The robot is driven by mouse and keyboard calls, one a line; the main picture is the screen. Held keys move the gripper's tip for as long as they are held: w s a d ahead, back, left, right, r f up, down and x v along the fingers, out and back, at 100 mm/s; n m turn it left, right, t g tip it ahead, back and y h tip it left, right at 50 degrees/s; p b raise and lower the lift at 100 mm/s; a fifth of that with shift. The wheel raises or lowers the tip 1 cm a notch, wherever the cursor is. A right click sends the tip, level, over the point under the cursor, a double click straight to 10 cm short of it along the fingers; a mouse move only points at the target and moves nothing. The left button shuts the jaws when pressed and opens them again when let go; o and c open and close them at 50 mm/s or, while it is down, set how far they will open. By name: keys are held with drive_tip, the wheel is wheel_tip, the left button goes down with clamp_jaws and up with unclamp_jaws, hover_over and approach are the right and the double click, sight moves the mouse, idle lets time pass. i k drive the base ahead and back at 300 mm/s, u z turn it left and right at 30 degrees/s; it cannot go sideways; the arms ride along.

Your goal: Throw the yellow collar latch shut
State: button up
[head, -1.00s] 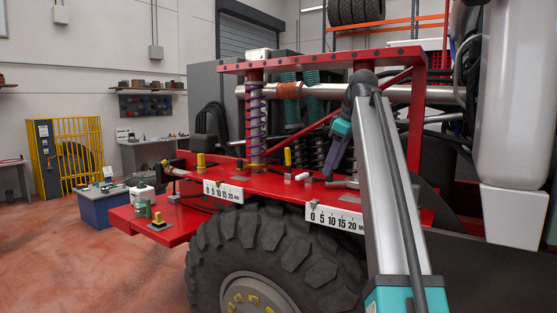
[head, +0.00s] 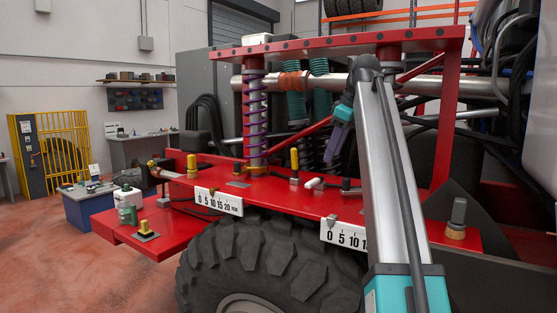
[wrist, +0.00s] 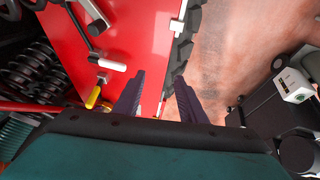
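Several yellow-topped parts show, and I cannot tell for sure which is the collar latch. One upright yellow handle (head: 294,160) stands on the red deck (head: 265,192) right of the purple spring. Another upright yellow handle (head: 192,163) stands left of it. A yellow knob (head: 144,226) sits on the lower red step. In the wrist view a yellow handle (wrist: 93,97) lies left of my fingers, near a white handle (wrist: 112,65). My gripper (head: 337,148) hangs above the deck; its fingers (wrist: 160,76) are apart with nothing between them.
The purple coil spring (head: 254,120) and the red overhead beam (head: 330,45) stand around the deck. The white handle (head: 313,183), scale plates (head: 219,203) and a grey post (head: 457,215) sit along it. A big tyre (head: 265,265) is below. Open floor (head: 60,255) lies at left.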

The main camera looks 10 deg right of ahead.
sight(294, 154)
drive_tip(key=z, duration=0.05)
drive_tip(key=i, duration=1.1)
